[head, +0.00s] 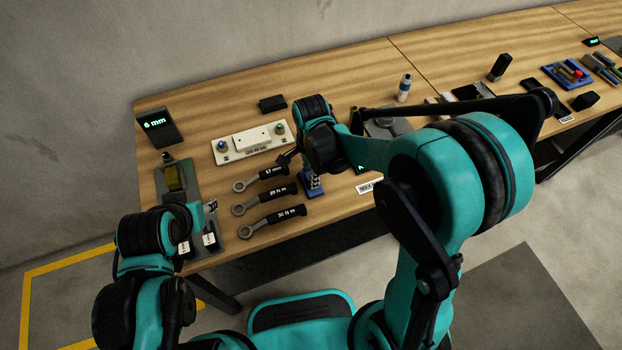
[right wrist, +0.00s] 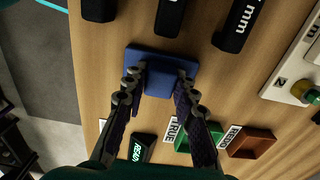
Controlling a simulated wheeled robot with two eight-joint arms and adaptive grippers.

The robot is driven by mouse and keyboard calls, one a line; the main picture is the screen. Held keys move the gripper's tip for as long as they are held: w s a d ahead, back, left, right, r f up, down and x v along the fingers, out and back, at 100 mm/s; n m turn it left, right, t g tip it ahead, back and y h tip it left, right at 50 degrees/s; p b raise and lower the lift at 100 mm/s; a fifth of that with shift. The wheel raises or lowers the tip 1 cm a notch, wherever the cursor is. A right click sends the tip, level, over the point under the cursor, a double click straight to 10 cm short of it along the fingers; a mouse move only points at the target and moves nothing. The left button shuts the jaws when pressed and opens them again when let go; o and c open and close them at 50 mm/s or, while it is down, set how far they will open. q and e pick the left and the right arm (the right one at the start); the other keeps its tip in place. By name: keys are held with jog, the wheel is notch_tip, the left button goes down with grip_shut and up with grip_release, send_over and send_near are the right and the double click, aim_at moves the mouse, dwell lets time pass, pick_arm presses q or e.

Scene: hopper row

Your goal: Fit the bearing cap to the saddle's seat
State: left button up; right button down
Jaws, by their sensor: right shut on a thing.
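My right gripper (head: 313,178) points down at the table's front part. In the right wrist view its fingers (right wrist: 160,76) are shut on the raised block of a blue piece (right wrist: 158,84) with a wide flat plate. The blue piece also shows below the gripper in the head view (head: 313,190). I cannot tell whether it is the bearing cap, or whether it touches the table. A white plate (head: 230,153) with a raised block and two coloured knobs lies behind the wrenches; I cannot tell whether it is the saddle. My left gripper (head: 211,206) is small and partly hidden by its arm, at the table's left end.
Several ring-ended wrenches with black handles (head: 277,191) lie left of my right gripper. A display reading 6 mm (head: 156,124) stands at the left end. A green tray (right wrist: 188,136) and a brown tray (right wrist: 252,143) lie near the right fingers. A bottle (head: 404,87) stands further right.

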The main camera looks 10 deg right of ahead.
jog(key=shift+r+p, duration=0.3)
jog(key=shift+r, duration=0.25)
jog(key=r, duration=0.1)
jog(key=r+p, duration=0.1)
jog(key=s+r+p, duration=0.1)
jog(key=r, duration=0.1)
jog(key=shift+d, duration=0.3)
jog(key=s+d+r+p, duration=0.3)
jog(key=s+d+r, duration=0.2)
jog(key=s, duration=0.4)
jog(key=shift+r, duration=0.45)
jog(key=shift+a, duration=0.1)
jog(key=w+a+n, duration=0.9)
jog(key=w+a, duration=0.1)
jog(key=w, duration=0.4)
jog(key=w+a+n, duration=0.9)
jog(key=w+a, duration=0.1)
jog(key=w, duration=0.4)
jog(key=shift+w+a+f, duration=0.15)
jog(key=shift+w+a, duration=0.1)
jog(key=shift+a, duration=0.15)
